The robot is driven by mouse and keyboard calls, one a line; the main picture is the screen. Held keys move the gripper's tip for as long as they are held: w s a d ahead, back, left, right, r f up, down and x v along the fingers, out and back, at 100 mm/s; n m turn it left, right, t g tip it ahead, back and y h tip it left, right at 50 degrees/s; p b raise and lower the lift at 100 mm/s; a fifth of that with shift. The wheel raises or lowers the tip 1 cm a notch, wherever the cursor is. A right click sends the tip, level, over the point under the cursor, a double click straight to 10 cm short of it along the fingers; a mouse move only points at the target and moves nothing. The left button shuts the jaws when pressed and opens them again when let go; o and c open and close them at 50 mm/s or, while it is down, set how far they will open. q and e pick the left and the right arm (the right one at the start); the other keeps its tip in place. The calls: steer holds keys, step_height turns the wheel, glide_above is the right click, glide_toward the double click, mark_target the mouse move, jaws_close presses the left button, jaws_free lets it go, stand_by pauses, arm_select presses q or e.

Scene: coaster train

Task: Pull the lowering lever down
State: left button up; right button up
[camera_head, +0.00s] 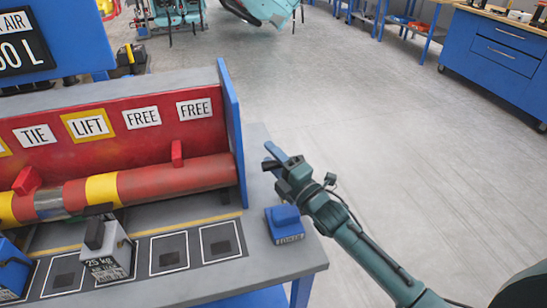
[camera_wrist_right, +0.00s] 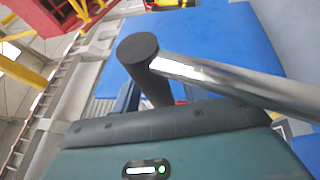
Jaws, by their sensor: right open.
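The blue base block (camera_head: 285,222) of the lowering lever sits on the right end of the grey bench, with a label on its front. In the head view its lever is not clear behind my right gripper (camera_head: 277,170), which is just above and behind the block. In the right wrist view the lever shows close up as a silver rod (camera_wrist_right: 235,82) ending in a black crosswise grip (camera_wrist_right: 137,47). The grip's lower end runs behind the dark edge of my right gripper. The gripper is open; whether it touches the grip cannot be told. My left gripper is not in view.
Left of the block, the bench holds a red and yellow drum (camera_head: 180,175) under a red panel with LIFT and FREE labels (camera_head: 193,109). A weight block marked 25 kg (camera_head: 112,258) stands on the bench. Open floor (camera_head: 390,120) lies to the right.

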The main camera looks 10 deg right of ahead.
jaws_close()
stand_by(0.4)
